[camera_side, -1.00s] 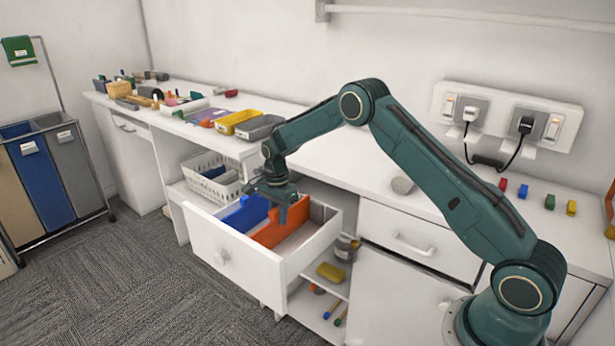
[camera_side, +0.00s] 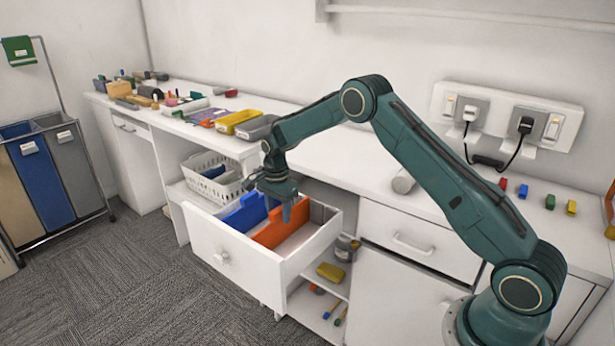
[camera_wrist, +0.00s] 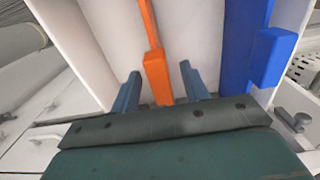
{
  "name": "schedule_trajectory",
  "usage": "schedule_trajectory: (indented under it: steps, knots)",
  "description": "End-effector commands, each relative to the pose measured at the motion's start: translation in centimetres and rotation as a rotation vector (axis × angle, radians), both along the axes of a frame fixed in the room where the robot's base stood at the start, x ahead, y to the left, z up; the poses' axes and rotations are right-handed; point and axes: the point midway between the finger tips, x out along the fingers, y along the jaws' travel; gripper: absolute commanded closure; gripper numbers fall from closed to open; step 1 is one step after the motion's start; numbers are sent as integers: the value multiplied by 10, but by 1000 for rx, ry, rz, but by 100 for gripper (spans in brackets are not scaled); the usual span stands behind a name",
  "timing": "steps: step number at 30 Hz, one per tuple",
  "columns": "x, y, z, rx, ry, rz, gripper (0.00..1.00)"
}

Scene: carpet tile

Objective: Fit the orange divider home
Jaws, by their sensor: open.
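The orange divider (camera_side: 268,237) stands on edge in the open white drawer (camera_side: 215,248), running across it. In the wrist view its thicker end block (camera_wrist: 157,78) lies between my two fingers, with a visible gap on each side. My gripper (camera_side: 287,212) is open above the drawer at that end of the divider. In the wrist view the open fingers (camera_wrist: 160,84) straddle the block. Whether the divider sits fully down in the drawer cannot be told. My gripper hides part of its top in the side view.
A blue divider (camera_side: 245,213) stands in the drawer beside the orange one. A white basket (camera_side: 212,178) stands on a shelf to the left. The counter (camera_side: 335,155) rises behind the drawer.

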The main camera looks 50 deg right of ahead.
Motion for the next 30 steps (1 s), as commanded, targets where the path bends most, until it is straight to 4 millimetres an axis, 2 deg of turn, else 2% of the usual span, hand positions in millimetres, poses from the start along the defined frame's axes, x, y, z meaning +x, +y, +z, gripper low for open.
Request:
schedule_trajectory:
  steps: [18, 24, 30]
  knots:
    - [0, 0, 99, -1, -4, 0, 55]
    - [0, 0, 116, 0, -2, 0, 55]
    - [0, 0, 121, 0, -1, 0, 55]
